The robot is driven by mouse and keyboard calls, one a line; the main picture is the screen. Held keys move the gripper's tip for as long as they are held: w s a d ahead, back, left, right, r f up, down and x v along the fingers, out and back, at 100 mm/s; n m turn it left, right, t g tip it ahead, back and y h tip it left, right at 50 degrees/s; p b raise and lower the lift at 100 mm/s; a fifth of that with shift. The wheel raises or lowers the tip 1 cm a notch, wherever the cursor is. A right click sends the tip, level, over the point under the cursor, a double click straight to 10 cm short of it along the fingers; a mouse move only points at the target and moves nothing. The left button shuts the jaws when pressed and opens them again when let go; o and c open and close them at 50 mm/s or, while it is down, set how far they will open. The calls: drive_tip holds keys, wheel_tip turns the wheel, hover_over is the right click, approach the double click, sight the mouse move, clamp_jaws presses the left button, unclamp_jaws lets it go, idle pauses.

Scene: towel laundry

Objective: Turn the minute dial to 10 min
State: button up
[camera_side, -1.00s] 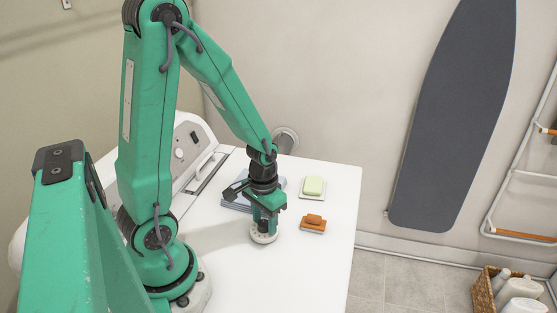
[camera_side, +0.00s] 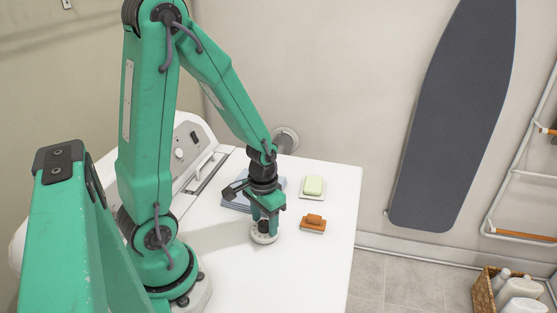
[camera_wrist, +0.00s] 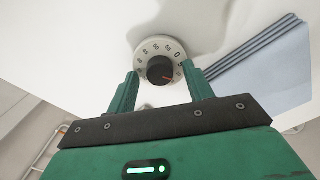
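The minute dial (camera_wrist: 154,47) is a round pale disc with dark numbers and a black knob (camera_wrist: 160,69) in its middle. A red mark on the knob points right and slightly down, clockwise past the 0; the number there cannot be read. My gripper (camera_wrist: 160,70) points down with one finger on each side of the knob, and a narrow gap shows beside each finger. In the side view my gripper (camera_side: 265,226) stands right over the dial (camera_side: 264,238), hiding much of it.
A stack of folded blue towels (camera_wrist: 265,70) lies close to the right finger. The front of the top is clear.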

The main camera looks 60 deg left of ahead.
drive_tip(key=shift+r, duration=0.15)
drive_tip(key=shift+r, duration=3.75)
drive_tip(key=r, duration=0.1)
wheel_tip(320, 180, up, 12)
drive_tip(key=m+t, duration=0.2)
drive_tip(key=t, duration=0.3)
hover_over(266, 224)
drive_tip(key=s+d, duration=0.3)
drive_tip(key=d, duration=0.2)
drive_tip(key=shift+s+d+r+t, duration=0.35)
drive_tip(key=shift+d+r, duration=0.1)
drive_tip(key=shift+r, duration=0.15)
